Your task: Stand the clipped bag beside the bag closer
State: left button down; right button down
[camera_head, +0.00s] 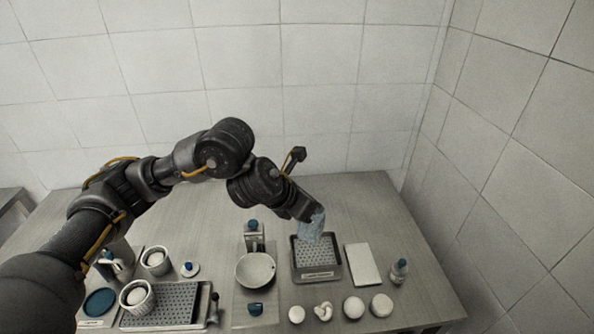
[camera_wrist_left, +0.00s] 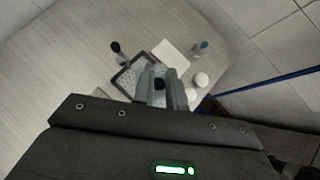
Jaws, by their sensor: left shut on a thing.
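My left gripper (camera_head: 310,213) is shut on a pale blue bag (camera_head: 313,229), holding it above the perforated basket's back edge. A small grey stand with a blue knob (camera_head: 253,236), which may be the bag closer, is left of the bag behind a white bowl. My right gripper is not in view.
The perforated basket (camera_head: 295,268) is below the bag. The white bowl (camera_head: 255,271) is left. Several round white items line the front. The table behind is clear.

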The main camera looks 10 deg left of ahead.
pick_arm(q)
jog(key=s+d+f+m+g+h, duration=0.2)
jog(key=s+f+m, duration=0.25)
jog(key=s, duration=0.65)
notch_tip(320, 180, down, 8)
jog(key=n+b, duration=0.1)
jog(key=b, duration=0.7)
jog(key=shift+w+f+b, duration=0.15)
jog(key=shift+w+b, duration=0.2)
jog(key=shift+a, duration=0.15)
